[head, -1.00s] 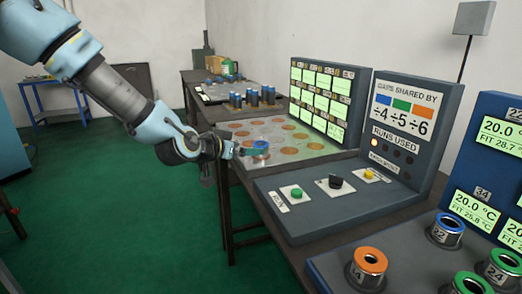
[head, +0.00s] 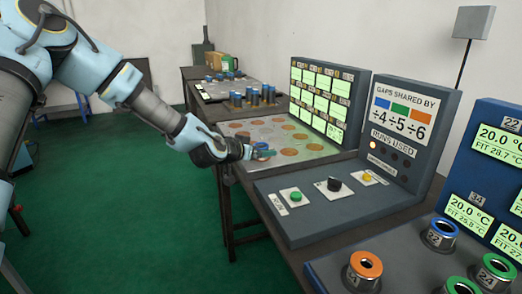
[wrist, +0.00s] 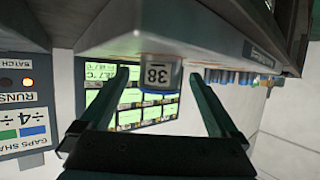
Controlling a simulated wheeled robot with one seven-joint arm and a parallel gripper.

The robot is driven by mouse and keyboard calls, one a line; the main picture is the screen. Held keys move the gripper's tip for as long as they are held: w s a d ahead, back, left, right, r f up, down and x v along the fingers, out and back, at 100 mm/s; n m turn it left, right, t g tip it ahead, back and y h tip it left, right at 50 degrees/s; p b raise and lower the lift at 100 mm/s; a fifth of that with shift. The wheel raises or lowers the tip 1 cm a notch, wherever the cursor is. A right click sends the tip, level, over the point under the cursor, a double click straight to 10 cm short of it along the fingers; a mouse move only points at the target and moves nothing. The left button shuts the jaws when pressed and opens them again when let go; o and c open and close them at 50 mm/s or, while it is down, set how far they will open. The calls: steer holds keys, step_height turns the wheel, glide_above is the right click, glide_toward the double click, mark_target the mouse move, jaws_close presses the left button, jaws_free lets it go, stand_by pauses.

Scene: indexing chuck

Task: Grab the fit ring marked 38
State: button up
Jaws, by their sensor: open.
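The fit ring marked 38 (wrist: 157,74) shows in the wrist view, which is upside down, with its number plate facing me and a blue band at its top rim. It lies in the space between the fingertips of my open gripper (wrist: 158,78), with a visible gap on either side. In the head view the blue-topped ring (head: 262,146) stands on the plate with round copper-coloured spots. My gripper (head: 260,153) reaches it from the left at low height, and its fingers partly hide the ring's lower part.
A control box (head: 335,195) with buttons and a dial stands right of the plate (head: 318,157). A panel of green screens (head: 321,95) rises behind the plate. Several blue-topped cylinders (head: 254,96) stand farther back. Other rings, including an orange one (head: 366,264), sit at the front right.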

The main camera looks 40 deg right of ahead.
jaws_close()
stand_by(0.7)
